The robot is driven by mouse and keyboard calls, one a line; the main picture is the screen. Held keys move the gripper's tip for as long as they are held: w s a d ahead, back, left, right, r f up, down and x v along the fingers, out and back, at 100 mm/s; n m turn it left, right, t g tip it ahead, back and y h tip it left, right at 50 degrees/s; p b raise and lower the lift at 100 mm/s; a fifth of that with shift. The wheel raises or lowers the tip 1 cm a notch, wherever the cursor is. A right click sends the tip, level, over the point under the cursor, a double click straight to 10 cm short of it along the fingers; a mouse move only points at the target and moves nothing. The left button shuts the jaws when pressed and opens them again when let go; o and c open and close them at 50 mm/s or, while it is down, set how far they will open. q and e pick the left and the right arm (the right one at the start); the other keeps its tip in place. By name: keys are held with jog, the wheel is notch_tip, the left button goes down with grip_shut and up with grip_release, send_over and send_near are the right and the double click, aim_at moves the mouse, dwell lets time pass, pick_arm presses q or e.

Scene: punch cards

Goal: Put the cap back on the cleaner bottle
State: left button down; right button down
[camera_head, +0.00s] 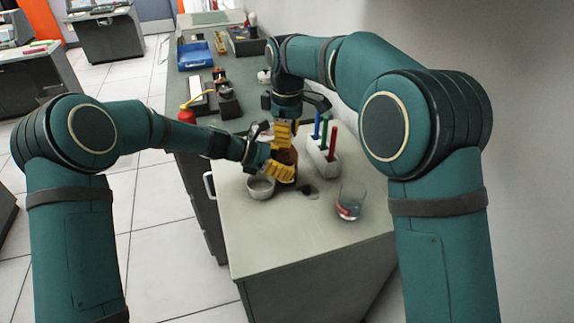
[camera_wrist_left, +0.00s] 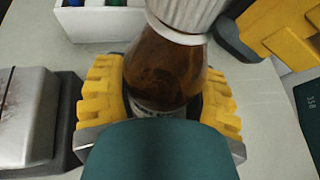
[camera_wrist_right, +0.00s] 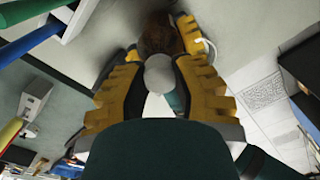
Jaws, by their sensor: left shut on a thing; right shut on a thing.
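The brown cleaner bottle (camera_head: 288,157) stands upright on the near end of the counter. My left gripper (camera_head: 280,171) is shut around its body; the left wrist view shows yellow fingers on both sides of the brown glass (camera_wrist_left: 165,75). The white ribbed cap (camera_wrist_left: 187,12) is at the top of the bottle neck, its lower rim meeting the neck. I cannot tell whether it is fully seated. My right gripper (camera_head: 284,133) points down from above, shut on the cap, whose pale round top (camera_wrist_right: 160,74) shows between its fingers in the right wrist view.
A dark round piece (camera_head: 308,190) and a glass beaker (camera_head: 350,204) are to the right. A white rack (camera_head: 322,160) with coloured pens stands close behind. The counter's front is clear.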

jog(key=m, duration=0.7)
jog(key=c, duration=0.9)
grip_release()
jog(key=shift+o, duration=0.2)
jog(key=shift+r, duration=0.1)
jog(key=shift+r, duration=2.15)
